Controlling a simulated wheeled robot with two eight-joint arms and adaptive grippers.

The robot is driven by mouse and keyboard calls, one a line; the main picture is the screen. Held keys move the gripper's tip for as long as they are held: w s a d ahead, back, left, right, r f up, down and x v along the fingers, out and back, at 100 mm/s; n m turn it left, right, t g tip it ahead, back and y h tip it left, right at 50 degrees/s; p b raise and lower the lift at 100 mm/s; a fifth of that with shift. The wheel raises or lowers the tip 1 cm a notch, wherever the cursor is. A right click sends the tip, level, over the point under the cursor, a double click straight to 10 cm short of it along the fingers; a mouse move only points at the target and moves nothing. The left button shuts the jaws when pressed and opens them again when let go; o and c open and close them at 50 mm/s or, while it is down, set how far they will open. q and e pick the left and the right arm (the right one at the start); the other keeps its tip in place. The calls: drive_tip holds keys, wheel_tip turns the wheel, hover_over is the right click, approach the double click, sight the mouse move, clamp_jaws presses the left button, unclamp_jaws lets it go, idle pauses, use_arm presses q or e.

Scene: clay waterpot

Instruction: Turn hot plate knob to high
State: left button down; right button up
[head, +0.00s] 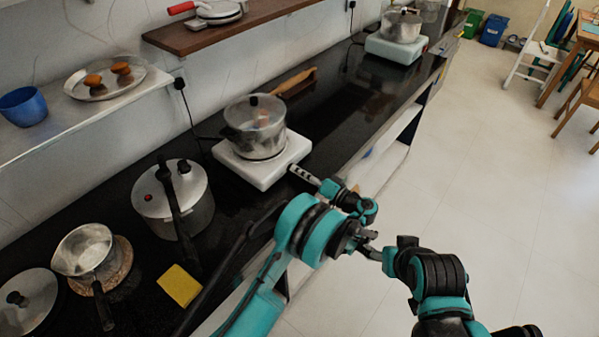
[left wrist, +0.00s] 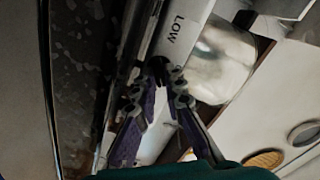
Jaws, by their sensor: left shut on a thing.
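My left gripper (head: 301,173) is at the hot plate's front right corner. In the left wrist view, the two fingers of my left gripper (left wrist: 166,88) close in at the front panel of the hot plate (left wrist: 180,30), just below the printed word LOW. They are shut on the dark knob, which is mostly hidden between the fingertips. My right arm is at the lower right; its narrow grey end (head: 370,252) is close to my left arm and its jaws are unclear.
A pressure cooker (head: 190,206), a small saucepan (head: 84,249) and a yellow sponge (head: 180,285) are on the counter to the left. A wooden-handled utensil (head: 294,80) lies behind the pot. A second hot plate (head: 395,50) stands farther back.

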use_arm(q)
drive_tip(key=c, duration=1.6)
unclamp_jaws()
wheel_tip(320, 180, up, 10)
